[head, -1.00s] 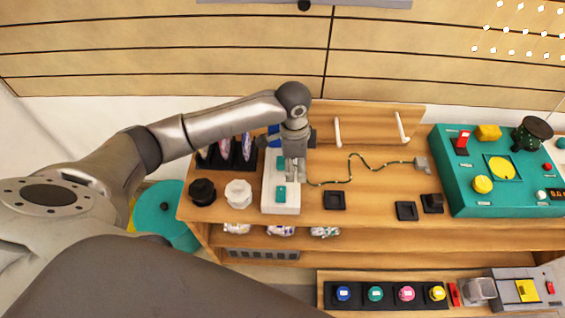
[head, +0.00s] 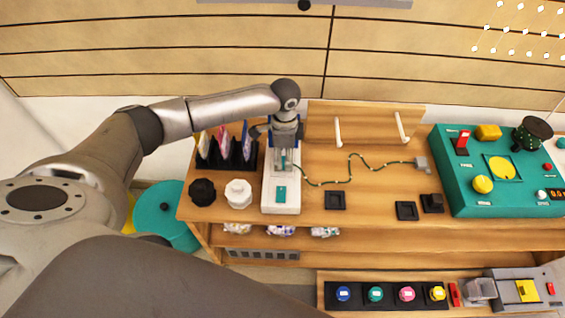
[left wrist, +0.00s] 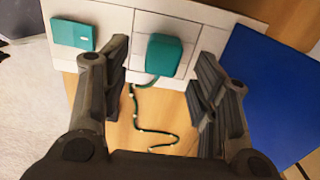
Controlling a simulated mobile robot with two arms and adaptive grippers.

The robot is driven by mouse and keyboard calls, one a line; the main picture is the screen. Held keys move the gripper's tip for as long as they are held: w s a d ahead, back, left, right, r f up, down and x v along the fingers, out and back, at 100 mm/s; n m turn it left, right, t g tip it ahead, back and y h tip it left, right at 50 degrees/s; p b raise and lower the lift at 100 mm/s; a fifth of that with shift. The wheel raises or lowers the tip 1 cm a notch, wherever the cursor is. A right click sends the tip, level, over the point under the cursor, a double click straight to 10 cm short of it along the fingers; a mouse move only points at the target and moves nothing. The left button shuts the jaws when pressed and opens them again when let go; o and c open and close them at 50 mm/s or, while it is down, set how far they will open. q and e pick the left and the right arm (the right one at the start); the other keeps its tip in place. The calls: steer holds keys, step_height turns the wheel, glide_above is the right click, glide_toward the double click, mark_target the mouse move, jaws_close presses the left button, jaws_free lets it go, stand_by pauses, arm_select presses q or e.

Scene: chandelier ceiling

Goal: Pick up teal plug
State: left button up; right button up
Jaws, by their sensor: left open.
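The teal plug (left wrist: 164,55) sits on the white power strip (left wrist: 118,17), with its cord running away over the wood. In the left wrist view it lies between the open fingers of my left gripper (left wrist: 160,88), a little beyond their tips, with no finger visibly touching it. In the head view my left gripper (head: 284,168) points down over the white strip (head: 281,209) and mostly hides the plug. A flat teal piece (head: 281,194) is on the strip's near end; it also shows in the left wrist view (left wrist: 73,34). My right gripper is not in view.
A black rack (head: 230,154) of packets stands left of the strip. Black (head: 202,191) and white (head: 238,193) knobs are near the left edge. A green-and-yellow cord (head: 350,172) crosses the table's middle. A teal console (head: 500,170) stands at the right.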

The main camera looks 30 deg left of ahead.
mark_target(284, 160)
arm_select(q)
step_height(284, 160, down, 4)
steer(key=shift+w+r, duration=0.15)
steer(key=shift+r, duration=0.1)
steer(key=c, duration=1)
steer(key=shift+r, duration=0.1)
